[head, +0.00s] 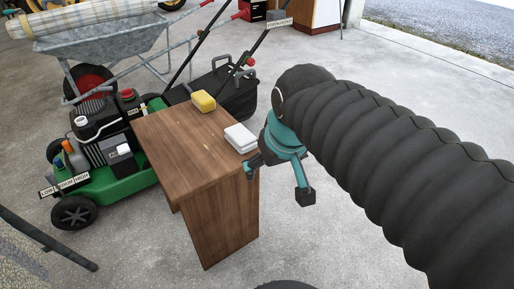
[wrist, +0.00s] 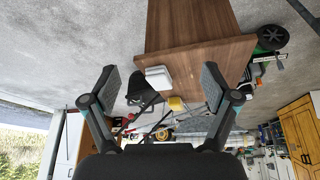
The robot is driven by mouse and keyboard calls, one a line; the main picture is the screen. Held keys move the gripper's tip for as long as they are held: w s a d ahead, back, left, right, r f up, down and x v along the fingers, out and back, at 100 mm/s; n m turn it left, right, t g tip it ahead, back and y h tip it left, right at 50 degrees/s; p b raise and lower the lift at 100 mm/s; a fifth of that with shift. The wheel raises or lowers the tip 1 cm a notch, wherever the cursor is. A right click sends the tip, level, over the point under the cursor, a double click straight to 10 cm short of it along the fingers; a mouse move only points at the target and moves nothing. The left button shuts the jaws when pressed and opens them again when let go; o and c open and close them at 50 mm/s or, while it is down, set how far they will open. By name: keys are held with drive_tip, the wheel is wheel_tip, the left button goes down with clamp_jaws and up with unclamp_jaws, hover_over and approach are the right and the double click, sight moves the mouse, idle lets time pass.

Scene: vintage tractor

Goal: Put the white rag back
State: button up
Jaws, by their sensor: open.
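A folded white rag (head: 240,138) lies on the wooden table (head: 190,150), close to its right edge. It also shows in the wrist view (wrist: 158,78), between my two fingers and beyond them. My gripper (head: 277,182) is open and empty beside the right edge of the table. One finger is close to the table edge below the rag, and the other hangs out over the floor. In the wrist view my gripper (wrist: 161,88) has its fingers spread wide.
A yellow sponge (head: 203,101) lies on the table behind the rag. A green lawn mower (head: 105,150) stands against the table's left side. A wheelbarrow (head: 105,45) with a rolled rug (head: 80,15) stands behind. The concrete floor to the right is clear.

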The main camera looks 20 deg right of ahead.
drive_tip(key=shift+m+t, duration=0.3)
drive_tip(key=shift+t, duration=0.1)
drive_tip(key=s+f, duration=0.2)
drive_tip(key=s, duration=0.2)
drive_tip(key=shift+s+f, duration=0.1)
drive_tip(key=shift+f, duration=0.3)
idle(0.5)
